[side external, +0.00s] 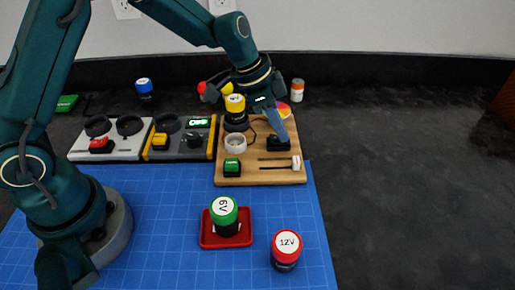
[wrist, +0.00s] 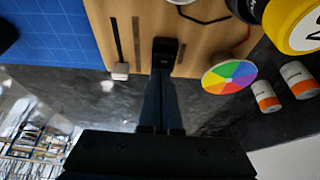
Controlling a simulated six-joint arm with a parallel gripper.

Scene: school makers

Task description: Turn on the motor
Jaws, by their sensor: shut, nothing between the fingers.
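The wooden motor board (side external: 258,174) stands at the back edge of the blue mat. A black switch block (side external: 279,143) sits on its right half, and in the wrist view the black block (wrist: 165,48) lies just ahead of my fingertips. My gripper (side external: 280,134) is shut and empty, pointing down at the block; whether it touches cannot be told. My gripper in the wrist view (wrist: 160,80) overlaps the block's near edge. A multicoloured wheel (wrist: 230,77) sits at the board's edge, partly hidden by my arm in the side view. A yellow-topped cell (side external: 235,106) stands on the board.
The board also carries a green button (side external: 232,167), a white ring (side external: 235,143) and a white slider knob (side external: 296,162). A green 6V cell (side external: 224,214) stands in a red tray (side external: 207,238), near a red 12V cell (side external: 286,248). Orange-white bottles (wrist: 296,80) stand beyond the wheel.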

